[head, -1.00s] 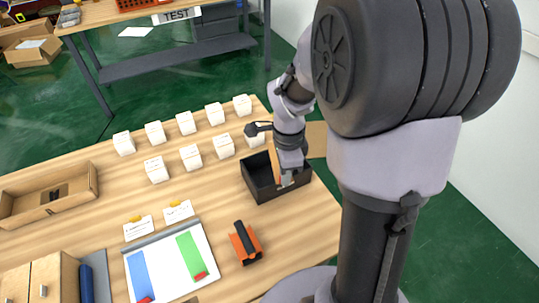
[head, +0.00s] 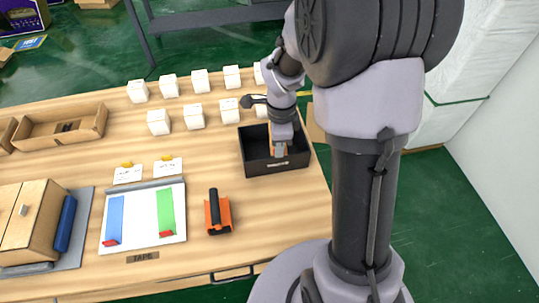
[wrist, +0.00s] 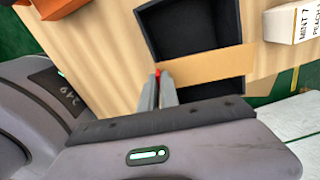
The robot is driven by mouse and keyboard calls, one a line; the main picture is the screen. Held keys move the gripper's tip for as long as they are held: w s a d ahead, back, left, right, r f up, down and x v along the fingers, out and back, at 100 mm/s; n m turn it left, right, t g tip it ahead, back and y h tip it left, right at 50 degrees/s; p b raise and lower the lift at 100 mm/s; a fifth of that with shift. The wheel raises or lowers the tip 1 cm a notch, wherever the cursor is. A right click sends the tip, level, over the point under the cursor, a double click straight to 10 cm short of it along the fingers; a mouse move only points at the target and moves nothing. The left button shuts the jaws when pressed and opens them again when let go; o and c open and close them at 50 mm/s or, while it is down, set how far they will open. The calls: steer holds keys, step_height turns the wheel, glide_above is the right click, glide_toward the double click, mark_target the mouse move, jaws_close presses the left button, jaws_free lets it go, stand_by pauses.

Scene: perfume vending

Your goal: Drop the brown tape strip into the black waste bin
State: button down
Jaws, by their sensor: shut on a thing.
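The brown tape strip (wrist: 215,65) is pinched at one end in my gripper (wrist: 162,78) and stretches to the right across the wrist view. The black waste bin (wrist: 225,18) lies behind the strip there, open and dark inside. In the head view the bin (head: 278,168) stands at the right end of the wooden table, with my gripper (head: 280,150) pointing down over its opening. Only a little brown of the strip shows beside the fingers in that view. I cannot tell the exact height of the strip above the bin floor.
Several white boxes (head: 194,116) stand in rows behind and left of the bin. An orange and black tape dispenser (head: 218,216) sits in front. A white board (head: 145,216) with blue and green strips and a wooden tray (head: 60,128) are to the left.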

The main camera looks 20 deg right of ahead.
steer(key=shift+f, duration=0.55)
steer(key=shift+r, duration=0.15)
steer(key=c, duration=1.5)
jaws_free()
step_height(320, 180, up, 17)
steer(key=p, duration=0.7)
steer(key=shift+r, duration=0.2)
